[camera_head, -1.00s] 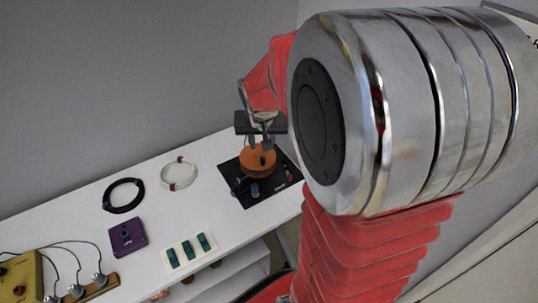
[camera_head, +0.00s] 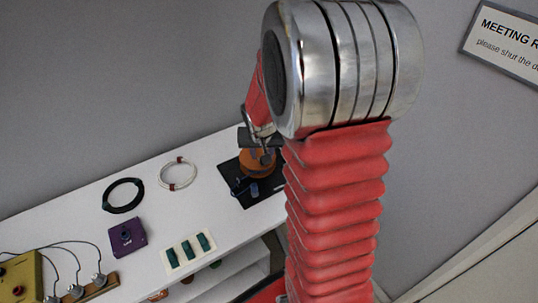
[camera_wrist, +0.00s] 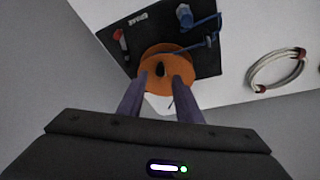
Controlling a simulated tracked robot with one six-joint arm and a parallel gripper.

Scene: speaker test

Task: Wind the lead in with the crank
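The orange drum (camera_head: 258,165) sits on a black board (camera_head: 232,172) at the right end of the white table; it also shows in the wrist view (camera_wrist: 178,62). A black knob (camera_wrist: 160,69) stands up from the drum's face. A blue lead (camera_wrist: 205,40) runs from the drum's side to a blue post (camera_wrist: 185,16) on the board. My gripper (camera_wrist: 161,83) is open over the near edge of the drum, its two fingertips apart with the knob just beyond the gap between them. In the head view my arm partly hides the gripper and the board's right side.
A white coiled cable (camera_head: 177,174), a black coiled cable (camera_head: 123,195), a purple box (camera_head: 127,237) and a pale plate with green switches (camera_head: 176,254) lie left of the board. A yellow box (camera_head: 20,275) with wires is at the far left. A wall stands behind.

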